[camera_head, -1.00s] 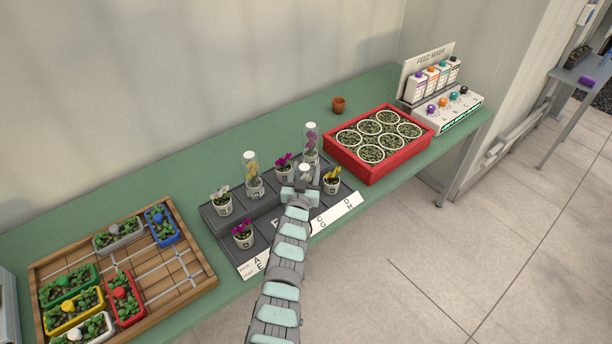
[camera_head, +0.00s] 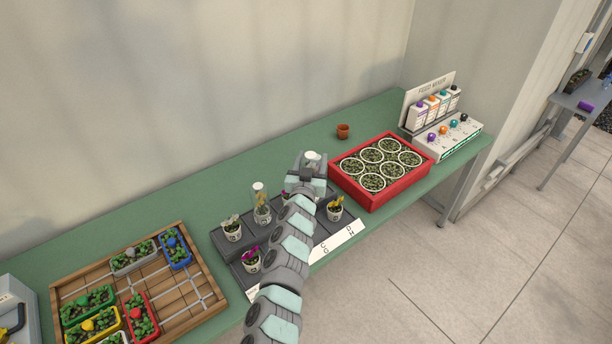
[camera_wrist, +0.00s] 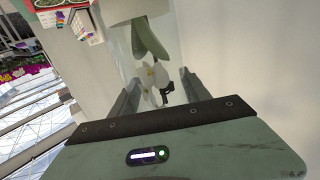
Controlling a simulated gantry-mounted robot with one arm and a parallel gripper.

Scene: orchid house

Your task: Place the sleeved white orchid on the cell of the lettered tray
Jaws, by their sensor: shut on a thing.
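My gripper (camera_head: 310,168) is shut on the sleeved white orchid. In the wrist view, the white orchid (camera_wrist: 155,80) shows between my fingers (camera_wrist: 160,92) in its clear sleeve, its pot at the top edge. In the head view, only a pale top of it (camera_head: 312,157) shows. It seems to be above the back right of the lettered tray, though the exact height is unclear. The dark stepped lettered tray has a white label strip (camera_head: 338,242) along its front. My arm hides its middle cells and most letters.
On the tray are a sleeved yellow orchid (camera_head: 262,207), a white orchid (camera_head: 232,229), a magenta orchid (camera_head: 251,260) and a yellow orchid (camera_head: 335,208). A red crate (camera_head: 390,195) stands close right, a small terracotta pot (camera_head: 343,131) behind. A wooden planter tray (camera_head: 190,312) lies left.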

